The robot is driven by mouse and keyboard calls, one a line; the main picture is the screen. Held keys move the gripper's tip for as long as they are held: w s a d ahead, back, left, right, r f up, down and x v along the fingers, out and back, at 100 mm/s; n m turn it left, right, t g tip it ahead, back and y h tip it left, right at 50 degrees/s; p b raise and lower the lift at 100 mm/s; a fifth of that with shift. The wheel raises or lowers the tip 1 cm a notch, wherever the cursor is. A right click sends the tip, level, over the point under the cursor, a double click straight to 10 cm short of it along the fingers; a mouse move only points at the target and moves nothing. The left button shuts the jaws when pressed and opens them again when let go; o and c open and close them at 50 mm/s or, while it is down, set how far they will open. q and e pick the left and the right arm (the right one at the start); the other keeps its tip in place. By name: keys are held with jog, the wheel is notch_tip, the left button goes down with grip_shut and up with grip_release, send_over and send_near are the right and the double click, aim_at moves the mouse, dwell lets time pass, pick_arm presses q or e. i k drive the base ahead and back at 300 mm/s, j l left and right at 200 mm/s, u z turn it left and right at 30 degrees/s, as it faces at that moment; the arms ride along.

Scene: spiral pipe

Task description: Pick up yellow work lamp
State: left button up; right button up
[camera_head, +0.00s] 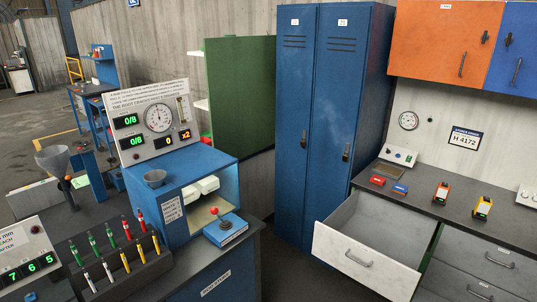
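Neither of my grippers shows in the head view.
A red item (377,181) and a blue item (400,189) lie further left on the countertop. An open drawer (365,252) juts out below. Blue lockers (335,120) stand left of the counter. A blue box with a red-knobbed lever (226,228) stands on the left bench.

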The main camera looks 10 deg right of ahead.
aim_at(482, 209)
jog(key=z, duration=1.7)
jog(key=u, duration=0.25)
jog(key=i+l+u, duration=0.15)
jog(key=u, duration=0.2)
jog(key=i+l+u, duration=0.2)
jog(key=u, duration=0.15)
jog(key=i+l+u, duration=0.2)
jog(key=u, duration=0.15)
jog(key=i+l+u, duration=0.1)
jog(key=l, duration=0.25)
jog(key=i+l+u, duration=0.1)
jog(key=l, duration=0.25)
jog(key=i+l+u, duration=0.1)
jog(key=l, duration=0.25)
jog(key=i+l, duration=0.15)
jog(key=l, duration=0.2)
jog(key=i+l, duration=0.15)
jog(key=l, duration=0.2)
jog(key=i+l+u, duration=0.1)
jog(key=l, duration=0.25)
